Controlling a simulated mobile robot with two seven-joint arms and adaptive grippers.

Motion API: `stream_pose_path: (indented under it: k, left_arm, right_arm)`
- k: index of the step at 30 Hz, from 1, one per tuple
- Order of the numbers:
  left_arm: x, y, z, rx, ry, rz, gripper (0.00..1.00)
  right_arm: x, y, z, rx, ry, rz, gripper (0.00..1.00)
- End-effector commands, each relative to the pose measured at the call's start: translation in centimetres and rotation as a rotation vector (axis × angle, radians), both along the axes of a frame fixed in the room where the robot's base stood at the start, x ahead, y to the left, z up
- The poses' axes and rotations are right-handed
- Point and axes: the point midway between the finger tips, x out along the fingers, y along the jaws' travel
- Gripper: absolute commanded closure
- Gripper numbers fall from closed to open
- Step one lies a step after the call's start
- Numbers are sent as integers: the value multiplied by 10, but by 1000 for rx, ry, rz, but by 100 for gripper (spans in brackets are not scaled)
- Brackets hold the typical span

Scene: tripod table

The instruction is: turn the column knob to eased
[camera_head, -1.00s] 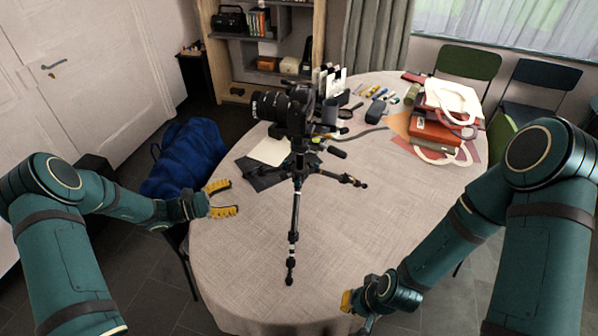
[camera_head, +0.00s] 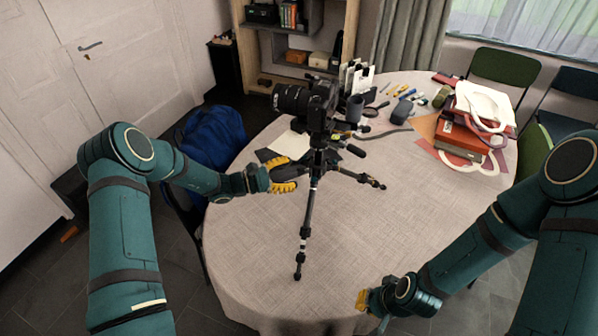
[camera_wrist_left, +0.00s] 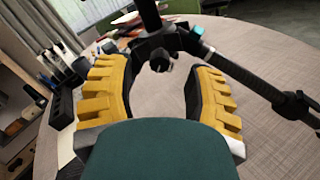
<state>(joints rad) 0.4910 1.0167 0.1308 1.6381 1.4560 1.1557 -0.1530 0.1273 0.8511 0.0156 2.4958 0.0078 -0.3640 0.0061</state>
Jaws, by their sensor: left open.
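The black tripod (camera_head: 309,205) stands upright on the table with a camera (camera_head: 307,103) on top. In the left wrist view, a small dark knob (camera_wrist_left: 160,63) sticks out at the base of the tripod column (camera_wrist_left: 149,16), ahead of my left gripper (camera_wrist_left: 160,85), between the lines of its yellow fingers. I cannot read the knob's setting. In the head view, my left gripper (camera_head: 294,174) is open and empty, just left of the tripod below the camera. My right gripper (camera_head: 362,299) is at the table's front edge, away from the tripod; its jaws are unclear.
Tripod legs spread over the round table (camera_head: 400,235); one leg (camera_wrist_left: 255,85) crosses the right of the wrist view. The front of the table is clear.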

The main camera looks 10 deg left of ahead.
Motion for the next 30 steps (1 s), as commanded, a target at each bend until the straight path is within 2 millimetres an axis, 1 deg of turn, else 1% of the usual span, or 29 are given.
stream_pose_path:
  k: [1, 3, 6, 10, 18, 19, 20, 21, 23, 24, 30]
  left_arm:
    - [3, -8, 0, -1, -1, -2, 48]
    - [8, -15, 0, -1, -1, -2, 48]
    - [12, -22, 0, 0, 0, 0, 48]
    - [15, -27, 0, 0, 0, 1, 48]
    - [15, -28, 0, 0, 0, 1, 48]
    - [15, -28, 0, 0, 0, 1, 52]
    - [15, -28, 0, 0, 0, 1, 62]
    - [15, -28, 0, 0, 0, 1, 76]
    - [15, -28, 0, 0, 0, 1, 98]
    - [15, -28, 0, 0, 0, 0, 100]
    - [15, -28, 0, -2, 2, 1, 100]
  right_arm:
    - [0, 0, 0, 0, 0, 0, 100]
    - [0, 0, 0, 0, 1, 0, 100]
    - [0, 0, -1, 0, 1, 0, 100]
    - [0, 0, -1, 0, 1, 0, 100]
    - [0, 0, -1, 0, 1, 0, 100]
    - [0, 0, -1, 0, 1, 0, 100]
    - [0, 0, -1, 0, 1, 0, 100]
    - [0, 0, -1, 0, 1, 0, 100]
    - [0, 0, -1, 0, 1, 0, 100]
    - [0, 0, -1, 0, 1, 0, 100]
    - [0, 0, -1, 0, 1, 0, 100]
